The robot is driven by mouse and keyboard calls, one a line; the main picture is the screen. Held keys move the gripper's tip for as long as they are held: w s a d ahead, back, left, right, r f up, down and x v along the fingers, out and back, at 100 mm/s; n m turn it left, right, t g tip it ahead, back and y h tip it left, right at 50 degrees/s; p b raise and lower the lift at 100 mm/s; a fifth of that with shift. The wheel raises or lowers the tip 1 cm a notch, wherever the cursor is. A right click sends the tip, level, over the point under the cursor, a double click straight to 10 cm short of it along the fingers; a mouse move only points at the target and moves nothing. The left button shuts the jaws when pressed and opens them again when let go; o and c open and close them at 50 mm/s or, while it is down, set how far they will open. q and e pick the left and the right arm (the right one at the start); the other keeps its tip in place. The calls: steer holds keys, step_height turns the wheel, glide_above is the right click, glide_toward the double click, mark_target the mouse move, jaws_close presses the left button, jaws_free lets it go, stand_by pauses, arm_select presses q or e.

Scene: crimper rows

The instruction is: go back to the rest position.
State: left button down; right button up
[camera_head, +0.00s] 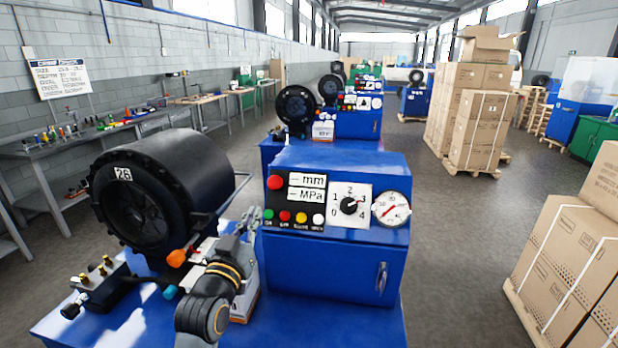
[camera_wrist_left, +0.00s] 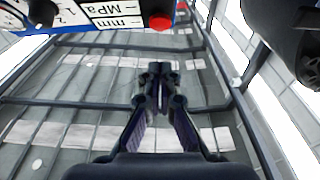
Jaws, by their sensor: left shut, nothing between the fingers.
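My left gripper (camera_head: 246,222) is in front of the blue crimper's control box (camera_head: 335,255), between the black crimping head (camera_head: 165,190) marked 26 and the panel. Its dark fingers (camera_wrist_left: 158,75) show closed together in the left wrist view, with nothing between them. Behind them that view shows the roof and its beams. The panel (camera_wrist_left: 110,18) appears upside down at that view's top, with its red button (camera_wrist_left: 160,16). My right gripper is in neither view.
An orange-tipped part (camera_head: 178,257) and brass fittings (camera_head: 97,271) lie by the head, close to my left arm. More crimpers (camera_head: 355,122) stand behind in a row. A workbench (camera_head: 90,140) runs along the left wall. Cartons (camera_head: 570,265) stand at right, beyond open floor.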

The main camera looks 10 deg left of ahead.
arm_select(q)
steer(key=s+f+g, duration=0.4)
steer(key=s+f, duration=0.1)
steer(key=f, duration=0.4)
steer(key=s+a+f+g, duration=0.1)
steer(key=s+f+g, duration=0.3)
steer(key=f, duration=0.5)
steer(key=s+a+f+g, duration=0.1)
steer(key=s+f+g, duration=0.3)
steer(key=s+f, duration=0.4)
steer(key=shift+s+a+f+m+g+y, duration=0.1)
steer(key=shift+s+f+m+g+y, duration=0.1)
steer(key=shift+f, duration=0.3)
steer(key=shift+s+a+f+m+g+y, duration=0.1)
steer(key=shift+f+y, duration=0.1)
steer(key=shift+f, duration=0.25)
steer(key=s+a+f+g, duration=0.1)
steer(key=s+f+g, duration=0.35)
steer(key=s, duration=0.55)
step_height(320, 180, down, 26)
steer(key=a, duration=0.3)
steer(key=s+a+f+g, duration=0.1)
steer(key=s+f, duration=1.5)
steer(key=s, duration=0.3)
steer(key=shift+s+f+g+y, duration=0.3)
steer(key=shift+s+f+g, duration=0.05)
steer(key=shift+s, duration=0.05)
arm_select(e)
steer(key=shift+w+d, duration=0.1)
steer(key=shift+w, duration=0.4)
